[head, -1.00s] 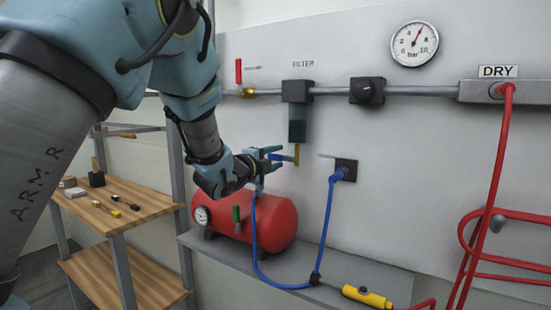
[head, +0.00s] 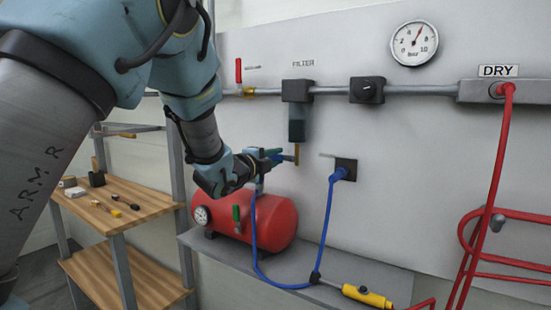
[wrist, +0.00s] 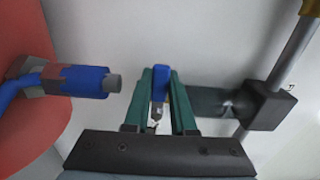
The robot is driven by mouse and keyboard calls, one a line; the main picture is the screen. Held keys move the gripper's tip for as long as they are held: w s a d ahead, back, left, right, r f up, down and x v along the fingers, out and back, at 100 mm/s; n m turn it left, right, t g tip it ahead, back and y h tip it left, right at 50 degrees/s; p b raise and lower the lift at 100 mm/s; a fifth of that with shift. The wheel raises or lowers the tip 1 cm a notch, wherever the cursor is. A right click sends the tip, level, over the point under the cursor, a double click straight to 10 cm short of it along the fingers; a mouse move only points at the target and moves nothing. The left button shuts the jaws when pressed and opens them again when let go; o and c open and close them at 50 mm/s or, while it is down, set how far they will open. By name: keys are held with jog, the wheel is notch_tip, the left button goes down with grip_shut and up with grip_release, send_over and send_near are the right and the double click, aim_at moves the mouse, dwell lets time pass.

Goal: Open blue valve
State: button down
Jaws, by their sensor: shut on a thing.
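The blue valve handle (wrist: 160,84) is a small blue lever, seen in the wrist view between my two green fingers. In the head view the blue handle (head: 285,159) shows just below the dark filter body, next to a brass-coloured fitting (head: 297,154). My gripper (head: 271,155) reaches it from the left, and its fingers are shut on the handle. In the wrist view my gripper (wrist: 160,100) has one finger on each side of the handle. The valve body is mostly hidden by the fingers and wrist.
A red tank (head: 268,220) with a blue hose stands on the grey ledge below my gripper. Its blue connector (wrist: 86,82) is close left in the wrist view. The filter (head: 297,118) hangs just above. A red-handled valve (head: 239,72) sits on the pipe.

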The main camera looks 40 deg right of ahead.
jog(key=shift+f+b, duration=0.1)
jog(key=shift+b, duration=0.25)
dwell(0.3)
jog(key=m+b, duration=0.1)
jog(key=b, duration=0.1)
jog(key=shift+m+b, duration=0.3)
jog(key=shift+b, duration=0.05)
jog(key=r+m+b, duration=0.1)
jog(key=m+b, duration=0.1)
jog(key=b, duration=0.1)
jog(key=shift+s+r, duration=0.1)
jog(key=shift+r+m+b, duration=0.35)
jog(key=shift+m+b, duration=0.05)
jog(key=shift+m, duration=0.1)
jog(key=c, duration=0.7)
grip_release()
jog(key=shift+c, duration=0.2)
jog(key=shift+s, duration=0.1)
jog(key=shift+r+p, duration=0.1)
jog(key=shift+p, duration=0.25)
